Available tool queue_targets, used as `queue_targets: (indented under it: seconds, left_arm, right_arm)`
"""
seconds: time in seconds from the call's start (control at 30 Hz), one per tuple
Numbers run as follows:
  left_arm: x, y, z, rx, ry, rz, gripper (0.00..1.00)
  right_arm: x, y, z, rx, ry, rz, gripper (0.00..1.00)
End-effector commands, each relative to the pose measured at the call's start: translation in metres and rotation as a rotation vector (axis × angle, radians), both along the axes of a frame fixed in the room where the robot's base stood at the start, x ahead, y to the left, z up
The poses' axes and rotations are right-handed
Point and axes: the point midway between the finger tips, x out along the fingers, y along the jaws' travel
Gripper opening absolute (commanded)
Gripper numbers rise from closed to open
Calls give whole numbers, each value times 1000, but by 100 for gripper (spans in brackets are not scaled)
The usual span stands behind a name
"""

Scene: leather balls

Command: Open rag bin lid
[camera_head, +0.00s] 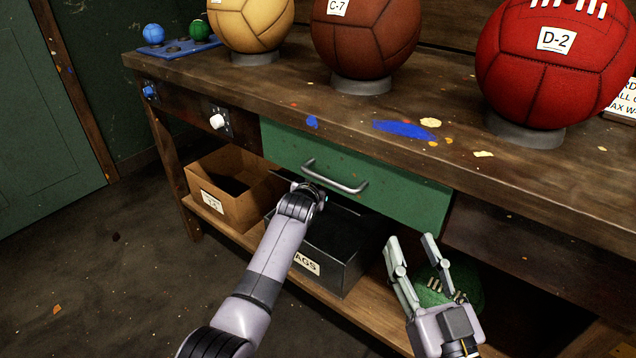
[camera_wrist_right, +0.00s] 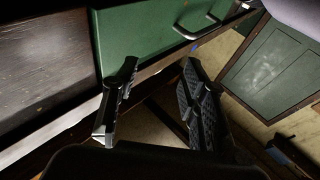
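The rag bin (camera_head: 328,270) is a dark box on the lower shelf, with a label (camera_head: 307,263) ending in "AGS" on its front. Its top looks black, and I cannot tell whether that is the lid or the inside. My left arm crosses in front of the bin. My left gripper (camera_head: 314,194) is at the bin's upper back area, just below the drawer handle; its fingers are mostly hidden by the wrist. My right gripper (camera_head: 410,240) is open and empty, right of the bin and below the green drawer; its spread fingers also show in the right wrist view (camera_wrist_right: 160,68).
The green drawer (camera_head: 400,190) with a metal handle (camera_head: 335,177) is above the bin. A cardboard box (camera_head: 240,205) stands left of it, and a green round thing (camera_head: 465,275) is behind my right gripper. Large balls (camera_head: 555,75) stand on the bench top.

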Motion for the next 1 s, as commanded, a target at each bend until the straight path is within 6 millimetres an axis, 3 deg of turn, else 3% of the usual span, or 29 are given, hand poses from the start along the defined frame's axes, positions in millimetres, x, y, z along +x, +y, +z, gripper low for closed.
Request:
queue_targets:
  seconds: [0.37,0.4,0.6,0.7,1.0]
  left_arm:
    - [1,-3,6,-7,-11,-3,0]
    - [1,-3,6,-6,-10,-3,22]
    - [1,-2,4,-4,-7,-2,35]
    - [1,-2,3,-3,-4,-1,41]
    - [0,-1,1,-2,-2,-1,41]
  right_arm:
    - [0,0,0,-1,3,-1,40]
    - [0,0,0,-1,3,-1,40]
    - [0,0,0,-1,3,-1,40]
    - [0,0,0,-1,3,-1,40]
    - [0,1,-1,-1,5,2,40]
